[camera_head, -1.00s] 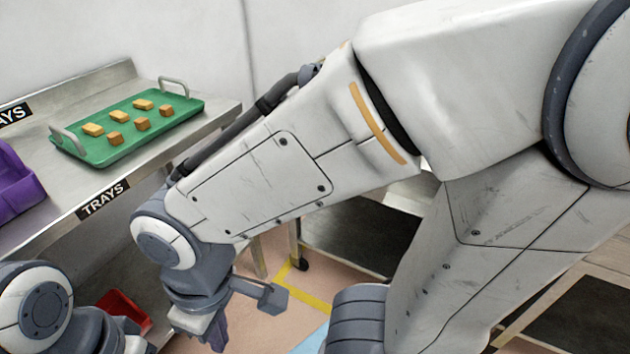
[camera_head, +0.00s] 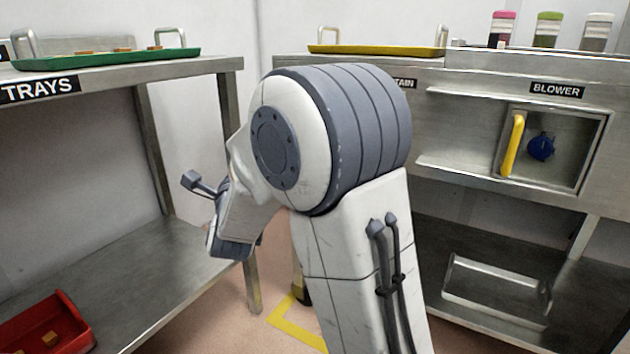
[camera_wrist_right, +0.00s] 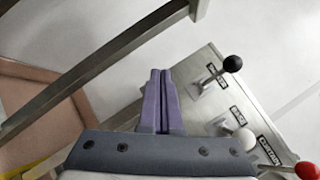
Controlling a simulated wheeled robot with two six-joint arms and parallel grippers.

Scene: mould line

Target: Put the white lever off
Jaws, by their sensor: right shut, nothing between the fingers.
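The white lever (camera_wrist_right: 245,138) shows in the right wrist view as a white ball knob on a short stem. It stands on a metal panel (camera_wrist_right: 199,125), between a black-knobbed lever (camera_wrist_right: 232,64) and a red-knobbed lever (camera_wrist_right: 306,170). My right gripper (camera_wrist_right: 160,76) is shut and empty, its purple fingers together. In that view they are left of the white knob and apart from it. The panel and levers are not seen in the head view, where my right arm fills the middle and its fingers are hidden. My left gripper is not in view.
A steel table with a green tray (camera_head: 110,62) stands left, a red bin (camera_head: 48,325) on its lower shelf. At right is a counter with a yellow tray (camera_head: 378,50) and a blower box (camera_head: 553,148) with a yellow handle. A table leg (camera_head: 152,150) stands near my right wrist.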

